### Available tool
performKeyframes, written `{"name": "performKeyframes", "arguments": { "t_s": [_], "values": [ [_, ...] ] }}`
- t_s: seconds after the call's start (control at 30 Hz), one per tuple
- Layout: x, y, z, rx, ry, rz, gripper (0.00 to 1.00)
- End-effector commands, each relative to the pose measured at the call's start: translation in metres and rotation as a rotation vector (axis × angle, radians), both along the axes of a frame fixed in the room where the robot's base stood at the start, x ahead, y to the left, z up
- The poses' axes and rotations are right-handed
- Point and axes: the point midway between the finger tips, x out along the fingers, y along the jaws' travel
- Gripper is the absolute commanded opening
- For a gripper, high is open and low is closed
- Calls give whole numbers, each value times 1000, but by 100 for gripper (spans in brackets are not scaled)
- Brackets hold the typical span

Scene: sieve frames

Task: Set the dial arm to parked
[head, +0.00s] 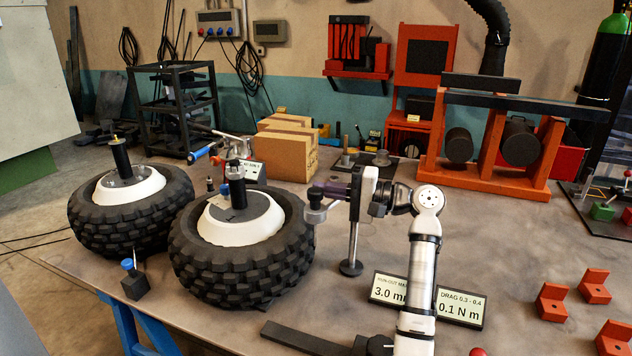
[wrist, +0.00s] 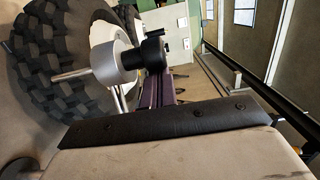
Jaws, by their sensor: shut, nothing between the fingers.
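The dial arm, a purple bar (head: 332,189) with a grey dial body (head: 316,210) at its left end, sits at the top of a silver post (head: 353,235) on a round foot. The dial is close to the right side of the nearer wheel (head: 240,250). In the wrist view the purple bar (wrist: 160,90) runs to a silver drum (wrist: 112,62) with a black knob, and a thin rod points towards the tyre (wrist: 60,55). My gripper (head: 357,193) is shut and empty, beside the bar's right end; its fingertips are largely hidden, so contact cannot be told.
A second wheel (head: 125,207) stands at left. Two sign cards (head: 425,298) stand right of the post. Orange brackets (head: 552,302) lie at the right, cardboard boxes (head: 285,152) and an orange rack (head: 490,150) at the back.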

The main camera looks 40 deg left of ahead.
Motion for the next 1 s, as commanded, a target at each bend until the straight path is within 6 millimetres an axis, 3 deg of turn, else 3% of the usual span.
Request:
{"name": "performKeyframes", "arguments": {
  "t_s": [0.4, 1.0],
  "values": [
    [4, -35, 0, 0, 0, -3, 0],
    [6, -42, 0, 0, 1, -4, 0]
  ]
}}
